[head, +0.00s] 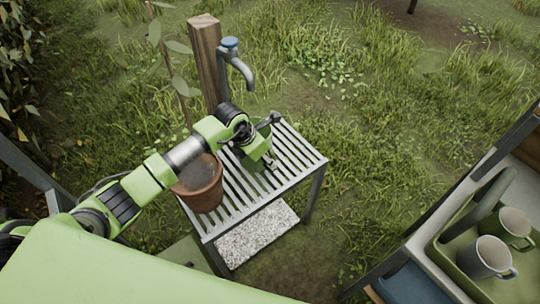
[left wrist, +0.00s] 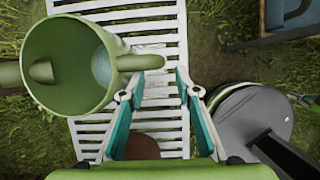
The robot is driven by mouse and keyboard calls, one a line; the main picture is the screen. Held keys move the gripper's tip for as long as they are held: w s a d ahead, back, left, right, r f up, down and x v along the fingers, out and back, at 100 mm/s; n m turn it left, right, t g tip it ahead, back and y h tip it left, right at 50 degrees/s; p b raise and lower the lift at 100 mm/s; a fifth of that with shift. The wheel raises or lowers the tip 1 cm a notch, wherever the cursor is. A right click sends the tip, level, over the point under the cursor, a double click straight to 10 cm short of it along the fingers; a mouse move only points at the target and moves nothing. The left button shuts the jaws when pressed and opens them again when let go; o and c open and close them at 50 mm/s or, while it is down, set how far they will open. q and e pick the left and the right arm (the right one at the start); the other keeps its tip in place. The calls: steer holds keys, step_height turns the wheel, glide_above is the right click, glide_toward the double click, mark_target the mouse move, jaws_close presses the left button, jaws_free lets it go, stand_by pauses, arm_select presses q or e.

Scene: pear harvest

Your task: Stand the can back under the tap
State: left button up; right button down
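The green can (head: 258,146) is on the slatted bench (head: 309,165), partly hidden by my left arm in the head view. In the left wrist view I look into the open top of the can (left wrist: 55,75). Its spout points left and its handle points right. The tap (head: 238,66) is on a wooden post behind the bench, its spout above the bench's far end. My left gripper (left wrist: 160,82) is open beside the can, with the handle's end just beyond and between the fingertips. I cannot tell whether they touch. My right gripper is out of view.
A terracotta pot (head: 204,193) stands on the near left of the bench, close under my left arm. A pale speckled slab (head: 258,234) lies below the bench. At the right, a green tray (head: 452,262) holds two mugs (head: 491,258). The bench's right side is clear.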

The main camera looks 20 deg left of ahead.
arm_select(q)
steer(key=p+v, duration=0.4)
steer(key=v, duration=0.2)
steer(key=shift+r, duration=0.25)
steer(key=shift+a, duration=0.1)
